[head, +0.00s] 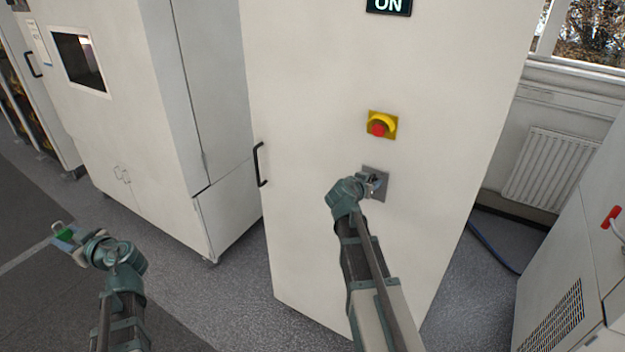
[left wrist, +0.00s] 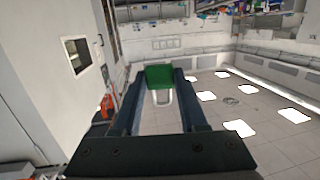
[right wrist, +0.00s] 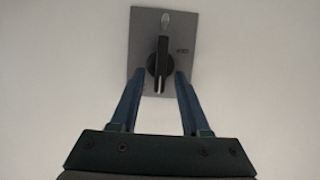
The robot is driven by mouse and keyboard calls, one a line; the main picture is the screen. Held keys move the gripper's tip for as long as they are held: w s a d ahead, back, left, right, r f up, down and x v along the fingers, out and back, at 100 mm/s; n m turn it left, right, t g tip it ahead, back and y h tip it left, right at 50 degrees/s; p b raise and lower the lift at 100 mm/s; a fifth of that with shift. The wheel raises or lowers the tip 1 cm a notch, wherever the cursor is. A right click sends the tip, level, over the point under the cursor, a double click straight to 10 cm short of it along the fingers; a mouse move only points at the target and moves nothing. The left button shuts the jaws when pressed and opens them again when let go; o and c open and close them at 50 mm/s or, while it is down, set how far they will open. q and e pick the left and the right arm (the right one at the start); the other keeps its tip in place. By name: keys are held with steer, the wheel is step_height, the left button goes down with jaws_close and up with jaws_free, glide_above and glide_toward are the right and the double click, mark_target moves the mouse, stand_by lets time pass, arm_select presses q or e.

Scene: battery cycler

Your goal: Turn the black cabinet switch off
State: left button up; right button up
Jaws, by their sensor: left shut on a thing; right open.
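The black cabinet switch (right wrist: 158,62) is a rotary knob on a grey plate (right wrist: 140,25), its handle upright in the right wrist view. In the head view the plate (head: 381,193) is on the white cabinet's front, and my right gripper (head: 374,181) partly hides the knob. My right gripper (right wrist: 159,78) is open, one finger on each side of the knob's lower part; I cannot tell whether they touch it. My left gripper (head: 65,236) is shut on a green padlock (left wrist: 159,75) with a metal shackle, away from the cabinet.
A lit sign (head: 388,5) above reads ON. A red and yellow emergency stop button (head: 381,125) sits just above the switch plate. A black door handle (head: 260,165) is at the cabinet's left edge. Another white cabinet (head: 150,150) stands to the left, with open floor in front.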

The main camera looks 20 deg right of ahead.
jaws_close()
stand_by(0.4)
steer(key=shift+w+a+f+n+g+h+b, duration=0.25)
steer(key=shift+f+n+g+h+b, duration=0.25)
steer(key=shift+n+h+b, duration=1.1)
steer(key=shift+w+a+f+n+g+h+b, duration=0.3)
steer(key=shift+n+g+h+b, duration=0.3)
steer(key=shift+n+b, duration=1.8)
steer(key=shift+w+a+f+n+g+h+b, duration=0.35)
steer(key=shift+n+h+b, duration=0.95)
steer(key=shift+n, duration=1.4)
steer(key=shift+s+d, duration=0.1)
steer(key=shift+d, duration=0.05)
